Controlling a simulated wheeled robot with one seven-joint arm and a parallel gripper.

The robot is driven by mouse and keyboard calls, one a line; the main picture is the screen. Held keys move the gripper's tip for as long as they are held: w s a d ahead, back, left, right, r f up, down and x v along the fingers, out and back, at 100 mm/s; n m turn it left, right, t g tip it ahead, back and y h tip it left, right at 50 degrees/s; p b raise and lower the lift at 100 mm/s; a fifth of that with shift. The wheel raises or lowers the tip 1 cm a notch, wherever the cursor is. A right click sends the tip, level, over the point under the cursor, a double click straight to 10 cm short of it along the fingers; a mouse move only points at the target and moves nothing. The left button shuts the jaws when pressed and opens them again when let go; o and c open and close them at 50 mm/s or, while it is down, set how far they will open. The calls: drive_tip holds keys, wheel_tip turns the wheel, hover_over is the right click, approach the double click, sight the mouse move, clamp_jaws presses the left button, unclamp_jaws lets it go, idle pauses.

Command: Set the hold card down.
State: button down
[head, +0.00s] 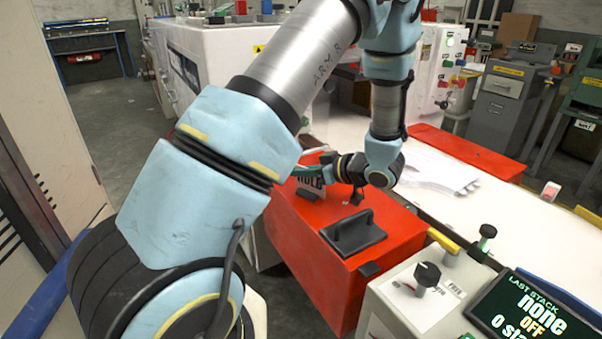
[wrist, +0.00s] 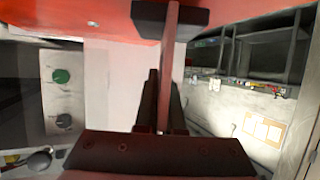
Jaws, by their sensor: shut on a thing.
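The hold card (head: 309,183), with white lettering and a green edge, is at the back left edge of the red box (head: 300,245) in the head view. My gripper (head: 328,172) is at the card's right side and shut on it. In the wrist view the card shows edge-on as a thin reddish strip (wrist: 170,60) between the dark fingers (wrist: 165,100). Its far end overlaps a black block (wrist: 188,22) on the red surface. I cannot tell whether the card touches this block. My wrist hides part of the card.
A control panel with a black knob (head: 428,274) and a screen (head: 536,312) stands at front right.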

drive_tip(key=shift+f, duration=0.2)
drive_tip(key=shift+f, duration=0.15)
drive_tip(key=c, duration=1)
unclamp_jaws()
drive_tip(key=shift+c, duration=0.2)
